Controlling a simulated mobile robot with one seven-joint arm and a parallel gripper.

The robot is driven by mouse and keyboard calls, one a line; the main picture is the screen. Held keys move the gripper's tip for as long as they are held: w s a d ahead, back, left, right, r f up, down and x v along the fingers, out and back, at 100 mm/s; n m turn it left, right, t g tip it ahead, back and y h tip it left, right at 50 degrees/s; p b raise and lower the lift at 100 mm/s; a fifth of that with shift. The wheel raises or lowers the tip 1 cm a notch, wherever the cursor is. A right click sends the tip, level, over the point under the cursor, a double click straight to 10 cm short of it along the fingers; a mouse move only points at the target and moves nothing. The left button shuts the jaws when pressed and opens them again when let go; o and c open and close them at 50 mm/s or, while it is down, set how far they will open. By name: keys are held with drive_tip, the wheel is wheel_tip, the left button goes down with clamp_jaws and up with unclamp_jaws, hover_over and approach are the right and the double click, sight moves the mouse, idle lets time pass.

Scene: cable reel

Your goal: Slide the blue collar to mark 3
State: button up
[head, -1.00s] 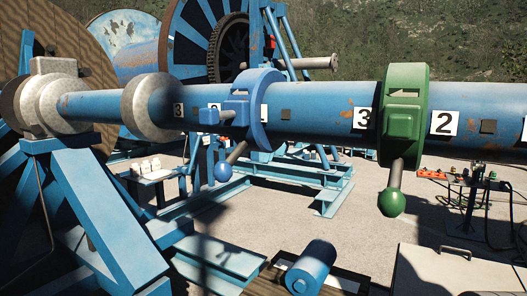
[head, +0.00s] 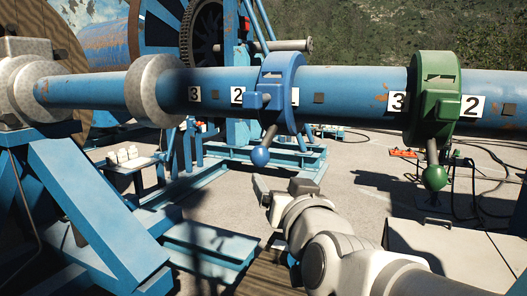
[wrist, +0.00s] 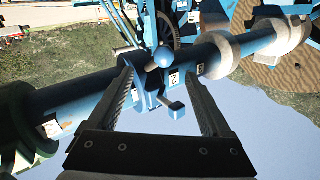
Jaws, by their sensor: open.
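The blue collar (head: 283,92) is a ring around the blue shaft (head: 345,93) in the head view, between mark 2 (head: 237,95) and a partly covered label on its right. Its blue ball-ended handle (head: 260,156) hangs down. Mark 3 (head: 195,94) is further left, near the grey flange. My gripper (head: 272,188) is below the collar, apart from it. In the wrist view my gripper (wrist: 160,74) is open and empty, its fingers spread on either side of the collar's image. The ball (wrist: 163,57), mark 2 (wrist: 174,78) and mark 3 (wrist: 200,69) appear between or near the fingertips.
A green collar (head: 435,100) with its own handle sits further right, between another 3 label (head: 397,103) and 2 label (head: 472,106). The grey flange (head: 148,91) bounds the shaft on the left. A blue stand (head: 95,215) is at lower left.

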sight(257, 151)
drive_tip(key=shift+t, duration=0.3)
drive_tip(key=x, duration=0.6)
drive_tip(key=p+x, duration=0.1)
drive_tip(key=x, duration=0.5)
drive_tip(key=r+x, duration=0.1)
drive_tip(key=x, duration=0.4)
drive_tip(key=shift+w+a, duration=0.3)
drive_tip(key=shift+a, duration=0.2)
clamp_jaws()
drive_tip(key=shift+p, duration=0.3)
